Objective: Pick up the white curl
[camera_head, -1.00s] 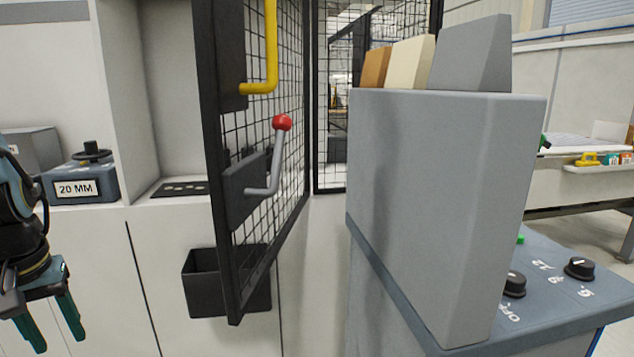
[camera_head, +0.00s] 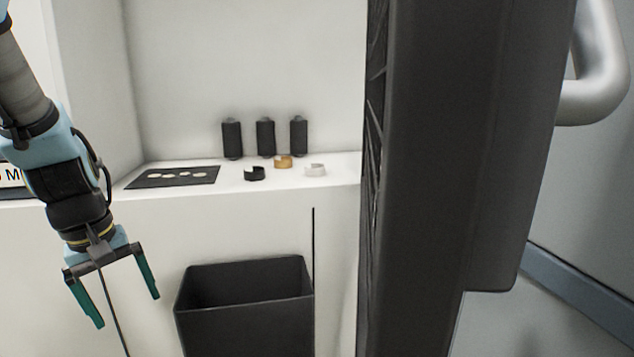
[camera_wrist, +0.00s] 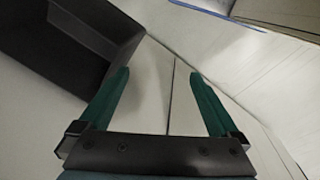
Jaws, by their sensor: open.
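The white curl (camera_head: 315,170) lies on the white shelf (camera_head: 235,192) in the head view, at the right end of a small group of curls. A tan curl (camera_head: 283,161) and a black curl (camera_head: 254,174) lie to its left. My gripper (camera_head: 122,306) is open and empty at the lower left, below the shelf edge and well apart from the curls. In the wrist view its two green fingers (camera_wrist: 161,92) are spread with nothing between them. The white curl is not seen in the wrist view.
Three black rollers (camera_head: 265,138) stand behind the curls. A dark plate with pale pieces (camera_head: 148,181) lies left of them. An open black bin (camera_head: 245,280) hangs below the shelf. A dark door frame (camera_head: 440,150) stands close on the right.

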